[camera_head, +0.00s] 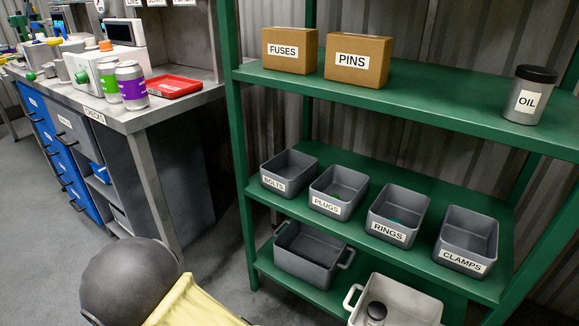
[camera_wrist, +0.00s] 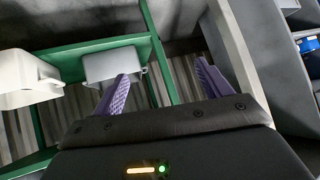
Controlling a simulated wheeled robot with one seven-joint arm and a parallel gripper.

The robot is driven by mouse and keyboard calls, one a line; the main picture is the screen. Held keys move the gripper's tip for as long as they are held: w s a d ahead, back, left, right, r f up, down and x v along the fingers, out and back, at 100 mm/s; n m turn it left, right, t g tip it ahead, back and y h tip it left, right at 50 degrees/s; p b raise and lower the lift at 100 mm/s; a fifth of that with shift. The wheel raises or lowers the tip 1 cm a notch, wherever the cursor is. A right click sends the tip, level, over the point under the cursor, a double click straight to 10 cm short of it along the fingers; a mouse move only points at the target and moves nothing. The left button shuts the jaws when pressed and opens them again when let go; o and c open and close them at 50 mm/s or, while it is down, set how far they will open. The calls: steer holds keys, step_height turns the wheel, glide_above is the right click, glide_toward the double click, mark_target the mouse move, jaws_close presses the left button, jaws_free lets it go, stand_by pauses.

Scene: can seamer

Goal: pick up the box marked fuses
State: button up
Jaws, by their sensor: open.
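The box marked FUSES (camera_head: 289,50) is a brown cardboard box with a white label. It stands upright on the top green shelf at the left end, just left of a similar box marked PINS (camera_head: 359,60). My gripper (camera_wrist: 164,80) shows in the wrist view with its two purple fingers wide apart and nothing between them. The wrist view looks at the lower part of the shelf unit, and the fuses box is not in it. The gripper's fingers are not visible in the head view, so its distance from the box cannot be told.
A grey can marked OIL (camera_head: 525,98) stands at the right of the top shelf (camera_head: 440,88). Below are grey bins, including BOLTS (camera_head: 289,173) and CLAMPS (camera_head: 467,242). A workbench (camera_head: 150,115) with two cans and a red tray (camera_head: 173,86) stands left. A green post (camera_head: 236,120) borders the shelf.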

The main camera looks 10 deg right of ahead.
steer(key=w+d+r+n+g+y+p, duration=0.2)
steer(key=w+d+r+g+y+p, duration=0.15)
steer(key=d+r, duration=0.9)
steer(key=s+d+r+n+g+p, duration=0.1)
steer(key=s+d+r, duration=0.3)
steer(key=s+d, duration=0.2)
steer(key=s+d+r+n+g+p, duration=0.2)
steer(key=s+d+r, duration=0.3)
steer(key=d, duration=0.6)
steer(key=shift+s+d+r+h+p, duration=0.3)
steer(key=shift+s+h, duration=0.15)
steer(key=shift+s, duration=0.7)
